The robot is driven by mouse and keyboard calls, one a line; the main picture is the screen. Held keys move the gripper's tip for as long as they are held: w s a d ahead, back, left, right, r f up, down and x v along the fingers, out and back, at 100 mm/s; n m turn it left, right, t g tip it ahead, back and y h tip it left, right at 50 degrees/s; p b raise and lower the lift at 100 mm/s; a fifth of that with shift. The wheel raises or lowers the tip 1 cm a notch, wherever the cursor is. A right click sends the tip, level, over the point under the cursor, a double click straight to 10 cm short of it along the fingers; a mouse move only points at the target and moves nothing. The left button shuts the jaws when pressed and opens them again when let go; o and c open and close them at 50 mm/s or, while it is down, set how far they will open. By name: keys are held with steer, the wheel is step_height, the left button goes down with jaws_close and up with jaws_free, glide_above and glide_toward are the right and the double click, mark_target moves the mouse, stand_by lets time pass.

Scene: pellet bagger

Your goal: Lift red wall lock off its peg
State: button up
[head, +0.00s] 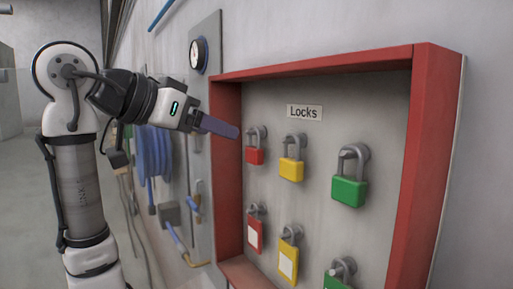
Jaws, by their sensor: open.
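A red lock (255,156) hangs by its grey shackle from a peg in the top row of the lock board (375,95), at the left. A second red lock (254,235), with a white label on its face, hangs on a peg below it. My gripper (236,131) reaches in from the left, its purple fingers pointing right, close to the upper red lock in the picture. I cannot tell the exact gap in depth. It holds nothing that I can see.
A red frame (435,140) juts out around the board. Yellow locks (291,168) and green locks (349,190) hang to the right. A "Locks" sign (304,112) sits above. A gauge (198,54) and a coiled blue hose (152,155) are on the wall at left.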

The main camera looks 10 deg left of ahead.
mark_target(254, 155)
steer(key=p+x, duration=0.3)
steer(key=x, duration=0.6)
steer(key=shift+d, duration=0.15)
steer(key=shift+c, duration=0.5)
steer(key=c, duration=1)
steer(key=shift+r, duration=0.1)
